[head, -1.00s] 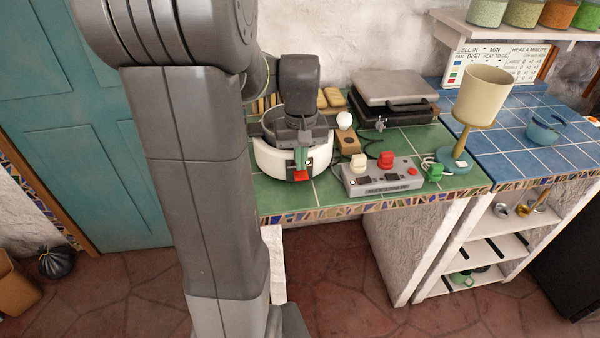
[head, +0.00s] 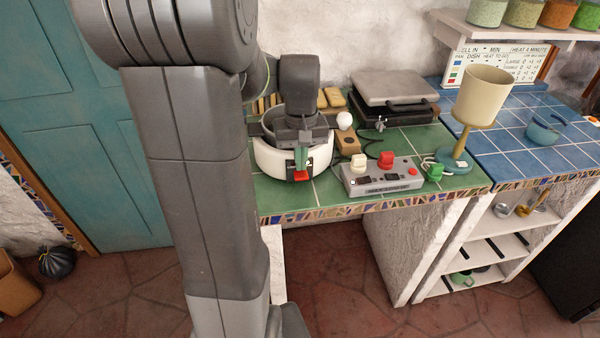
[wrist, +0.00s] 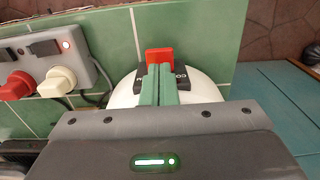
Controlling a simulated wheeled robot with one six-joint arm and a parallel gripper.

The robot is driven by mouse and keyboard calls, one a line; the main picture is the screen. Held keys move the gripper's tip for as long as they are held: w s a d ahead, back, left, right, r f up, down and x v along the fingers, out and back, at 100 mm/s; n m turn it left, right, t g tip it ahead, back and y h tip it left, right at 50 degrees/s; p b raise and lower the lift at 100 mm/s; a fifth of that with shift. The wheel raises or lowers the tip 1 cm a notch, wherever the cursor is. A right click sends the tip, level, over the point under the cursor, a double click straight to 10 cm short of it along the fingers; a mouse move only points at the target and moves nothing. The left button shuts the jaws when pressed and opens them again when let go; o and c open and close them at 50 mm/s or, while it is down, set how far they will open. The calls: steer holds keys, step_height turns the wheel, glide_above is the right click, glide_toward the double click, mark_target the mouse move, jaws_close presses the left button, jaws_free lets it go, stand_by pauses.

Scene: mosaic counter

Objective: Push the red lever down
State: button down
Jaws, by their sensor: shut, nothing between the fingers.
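The red lever (head: 301,175) sticks out from a dark panel on the front of a round white cooker (head: 268,162) on the green tiled counter. In the wrist view the red lever (wrist: 160,56) shows just beyond the fingertips. My gripper (head: 301,163) is shut and empty, its green fingers pointing down at the lever. In the wrist view my gripper (wrist: 160,70) overlaps the lever's near edge. The fingers look very close to the lever, but I cannot tell whether they touch it. They hide the middle of the panel.
A grey switch box (head: 382,178) with a red and a cream plug stands right of the cooker. Behind it are a wooden block (head: 347,141), a white ball-like knob (head: 344,121) and a grey press (head: 394,95). A beige goblet-shaped lamp (head: 483,97) stands further right.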

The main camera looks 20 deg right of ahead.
mark_target(301, 173)
steer(key=shift+f, duration=0.2)
steer(key=shift+f+b, duration=1.05)
steer(key=shift+f, duration=0.35)
step_height(301, 173, up, 7)
steer(key=p, duration=0.6)
steer(key=shift+r, duration=0.1)
steer(key=shift+f, duration=0.25)
step_height(301, 173, down, 7)
steer(key=b, duration=0.6)
steer(key=shift+r+p, duration=0.3)
steer(key=shift+r, duration=0.25)
